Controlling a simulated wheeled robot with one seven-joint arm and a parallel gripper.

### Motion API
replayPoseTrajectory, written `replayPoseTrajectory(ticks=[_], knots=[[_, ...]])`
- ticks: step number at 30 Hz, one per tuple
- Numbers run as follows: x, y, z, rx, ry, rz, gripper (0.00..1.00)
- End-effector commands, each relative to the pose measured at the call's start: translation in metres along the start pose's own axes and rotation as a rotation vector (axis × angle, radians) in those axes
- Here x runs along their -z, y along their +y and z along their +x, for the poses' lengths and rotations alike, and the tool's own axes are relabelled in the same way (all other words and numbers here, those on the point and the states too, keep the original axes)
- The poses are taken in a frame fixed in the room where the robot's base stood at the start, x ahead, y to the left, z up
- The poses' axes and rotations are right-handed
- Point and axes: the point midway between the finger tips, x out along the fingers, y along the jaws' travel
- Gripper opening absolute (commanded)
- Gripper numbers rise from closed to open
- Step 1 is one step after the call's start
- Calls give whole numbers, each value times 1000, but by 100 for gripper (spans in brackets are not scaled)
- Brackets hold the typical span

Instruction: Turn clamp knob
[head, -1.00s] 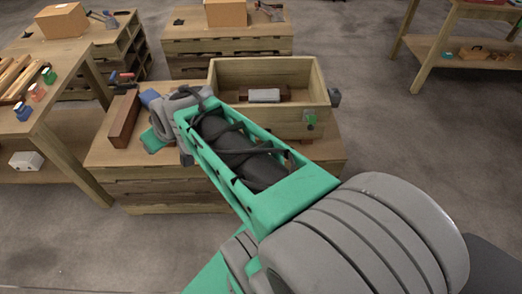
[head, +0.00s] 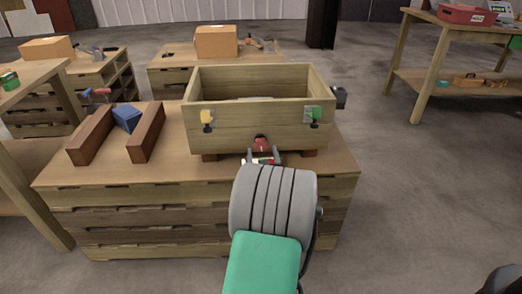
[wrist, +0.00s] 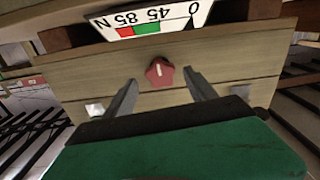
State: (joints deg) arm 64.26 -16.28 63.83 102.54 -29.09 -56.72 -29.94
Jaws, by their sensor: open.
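A red clamp knob (wrist: 160,72) with a pale pointer line sits on the front face of a wooden box (head: 232,137). It also shows in the head view (head: 260,142), just beyond my gripper. A white scale plate (wrist: 150,20) with 0, 45, 85 and N and green and red bands is beside the knob; it appears upside down in the wrist view. My gripper (wrist: 162,88) is open, its two fingers spread to either side of the knob. I cannot tell whether the fingertips reach around it; no contact shows.
The box stands on a wooden crate table (head: 80,185). Yellow (head: 207,118) and green (head: 314,114) tabs are on its front, and a dark part (head: 339,97) is on its right side. Two brown blocks (head: 90,137) with a blue wedge (head: 127,117) between them lie at the left.

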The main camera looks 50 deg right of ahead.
Motion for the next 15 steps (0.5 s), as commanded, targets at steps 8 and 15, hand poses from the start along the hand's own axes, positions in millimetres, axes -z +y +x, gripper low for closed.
replayPoseTrajectory(ticks=[8,15], knots=[[-1,-1,44,3,0,0,65],[0,-1,47,1,-1,0,65]])
